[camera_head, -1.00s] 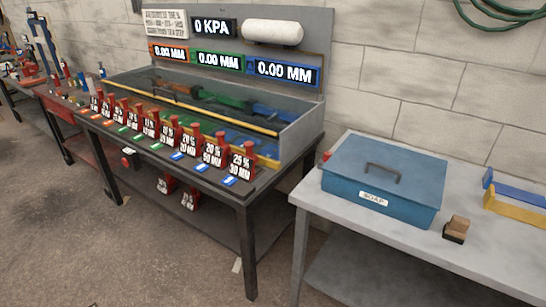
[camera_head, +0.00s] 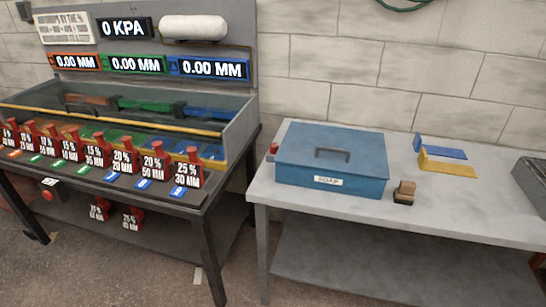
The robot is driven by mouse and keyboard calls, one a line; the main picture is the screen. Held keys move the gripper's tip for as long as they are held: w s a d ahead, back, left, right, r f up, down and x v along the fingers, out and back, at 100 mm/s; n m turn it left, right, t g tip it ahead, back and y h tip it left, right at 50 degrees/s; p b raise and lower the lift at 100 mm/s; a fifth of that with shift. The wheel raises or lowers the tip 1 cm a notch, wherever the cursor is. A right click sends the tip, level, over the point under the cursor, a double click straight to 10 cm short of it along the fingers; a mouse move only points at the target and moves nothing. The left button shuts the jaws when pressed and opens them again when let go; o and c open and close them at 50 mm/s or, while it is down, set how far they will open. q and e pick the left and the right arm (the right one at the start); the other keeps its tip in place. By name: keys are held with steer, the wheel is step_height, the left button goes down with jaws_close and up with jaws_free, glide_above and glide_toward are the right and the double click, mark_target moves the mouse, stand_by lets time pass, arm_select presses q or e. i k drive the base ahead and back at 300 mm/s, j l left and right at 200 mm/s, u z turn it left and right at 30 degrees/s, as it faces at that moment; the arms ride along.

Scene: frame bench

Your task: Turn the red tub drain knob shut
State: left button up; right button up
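A blue lidded tub (camera_head: 330,170) labelled SOAP stands on the grey table at the right, with a dark handle on its closed lid. A small red knob (camera_head: 274,149) sticks out at the tub's left end, near the table's left edge. It is too small to tell how it is turned. Another round red knob (camera_head: 47,195) is on a dark box under the front edge of the left bench. I cannot tell from the picture which one is the drain knob. Neither of my grippers is in view.
The left bench (camera_head: 205,205) carries a glass-fronted tank, several red labelled blocks and display panels. A wooden block (camera_head: 404,192), a yellow angle piece (camera_head: 448,165) and a blue one (camera_head: 440,150) lie right of the tub. The grey table's front (camera_head: 440,220) is clear.

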mark_target(274, 147)
steer(key=i+j, duration=0.15)
steer(key=j, duration=0.15)
steer(key=i+j+z, duration=0.15)
steer(key=j, duration=0.5)
steer(key=i+j+z, duration=0.1)
steer(key=j, duration=0.2)
steer(key=i, duration=0.05)
